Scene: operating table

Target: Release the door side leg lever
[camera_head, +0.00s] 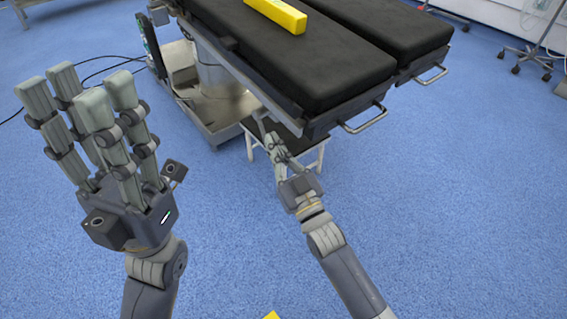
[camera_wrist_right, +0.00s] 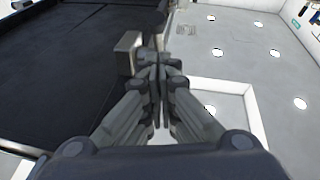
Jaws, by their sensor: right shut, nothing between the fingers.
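The operating table's two black leg pads show in the head view: a nearer one (camera_head: 300,62) and a farther one (camera_head: 385,28). My left gripper (camera_head: 80,90) is raised, fingers spread and empty, well away from the table.
A yellow bar (camera_head: 277,14) lies on the nearer pad. Metal end handles (camera_head: 365,118) project from the leg sections. A low stool (camera_head: 312,148) stands underneath, beside the table base (camera_head: 215,115). Wheeled stands (camera_head: 528,60) are at far right. The blue floor in front is mostly clear.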

